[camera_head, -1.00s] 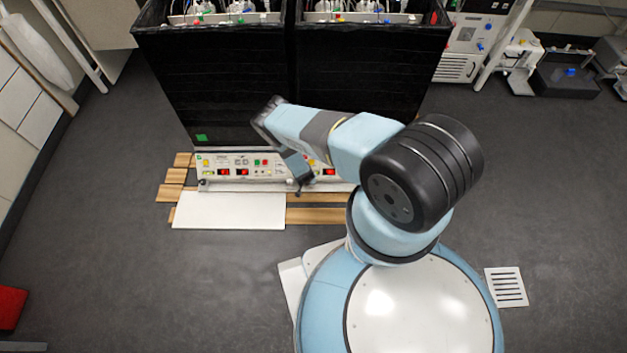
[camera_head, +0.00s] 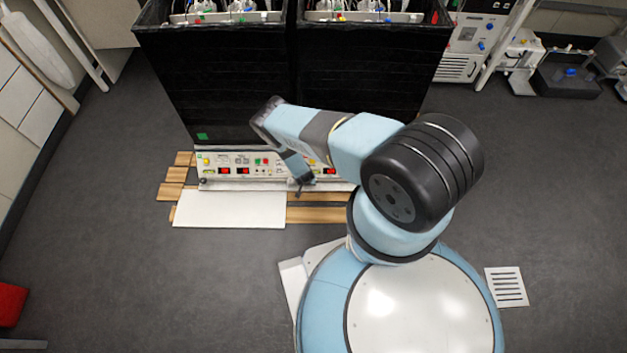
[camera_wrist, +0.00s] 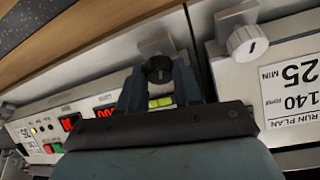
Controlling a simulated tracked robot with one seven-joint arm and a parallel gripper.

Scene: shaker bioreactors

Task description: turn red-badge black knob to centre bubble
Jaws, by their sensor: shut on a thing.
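A black knob (camera_wrist: 159,69) with a pale pointer line stands on a grey bracket at the front edge of the control unit. My gripper (camera_wrist: 159,78) is shut on it, one finger at each side. A small yellow-green bubble vial (camera_wrist: 160,102) shows between the fingers, just above the dark gripper body. Its bubble is too small to place surely. No red badge can be made out. In the head view, my gripper (camera_head: 301,186) is at the front of the control panel (camera_head: 215,165), and the knob is hidden there.
A white knob (camera_wrist: 247,42) on another bracket stands to the right, beside a "RUN PLAN" label (camera_wrist: 292,88). Red displays and buttons lie left of my gripper. A white board (camera_head: 228,209) and wooden slats (camera_head: 318,214) lie before the panel; black-walled shakers (camera_head: 225,85) stand behind.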

